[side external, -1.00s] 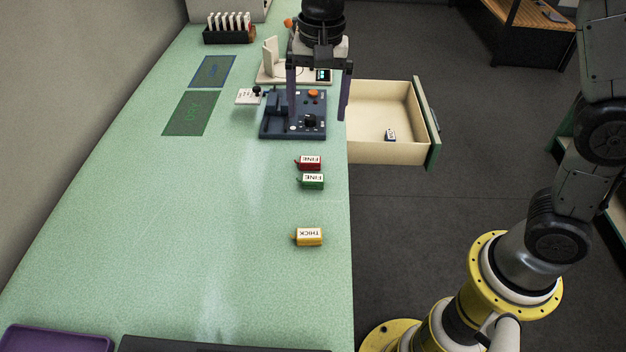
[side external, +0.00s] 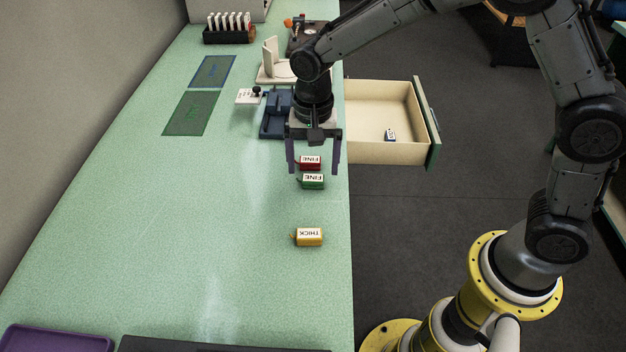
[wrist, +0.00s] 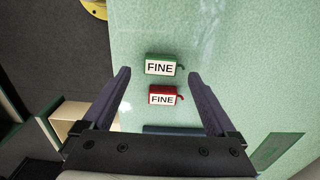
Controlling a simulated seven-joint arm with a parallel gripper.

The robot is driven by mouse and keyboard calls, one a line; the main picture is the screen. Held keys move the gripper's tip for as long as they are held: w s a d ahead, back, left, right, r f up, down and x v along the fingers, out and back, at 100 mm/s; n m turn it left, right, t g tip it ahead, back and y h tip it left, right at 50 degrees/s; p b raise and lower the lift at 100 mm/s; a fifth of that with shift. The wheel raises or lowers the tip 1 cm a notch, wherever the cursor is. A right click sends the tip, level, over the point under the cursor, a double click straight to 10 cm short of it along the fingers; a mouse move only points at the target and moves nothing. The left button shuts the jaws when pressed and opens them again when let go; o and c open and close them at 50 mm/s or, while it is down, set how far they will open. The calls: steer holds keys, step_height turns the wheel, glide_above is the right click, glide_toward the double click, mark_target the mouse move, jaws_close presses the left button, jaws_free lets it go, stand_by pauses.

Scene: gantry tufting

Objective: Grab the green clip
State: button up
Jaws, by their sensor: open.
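The green clip (side external: 313,181), with a white label reading FINE, lies on the pale green bench. In the wrist view the green clip (wrist: 160,66) lies just beyond the fingertips, between their lines. A red clip (side external: 309,162), also labelled FINE, lies right beside it; in the wrist view the red clip (wrist: 163,96) sits between the fingers, nearer my palm. My gripper (side external: 314,172) is open and empty, pointing down over the red clip, its fingers on either side. How high the fingertips are above the bench I cannot tell.
A yellow clip (side external: 309,237) labelled THICK lies apart, nearer the camera. An open drawer (side external: 385,152) with a small blue-and-white item juts out at the right. A dark blue device (side external: 276,118) stands behind my gripper. The bench left of the clips is clear.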

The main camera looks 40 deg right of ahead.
mark_target(313, 182)
steer(key=shift+f, duration=1.4)
steer(key=c, duration=1.4)
steer(key=shift+r, duration=0.1)
steer(key=shift+c, duration=0.2)
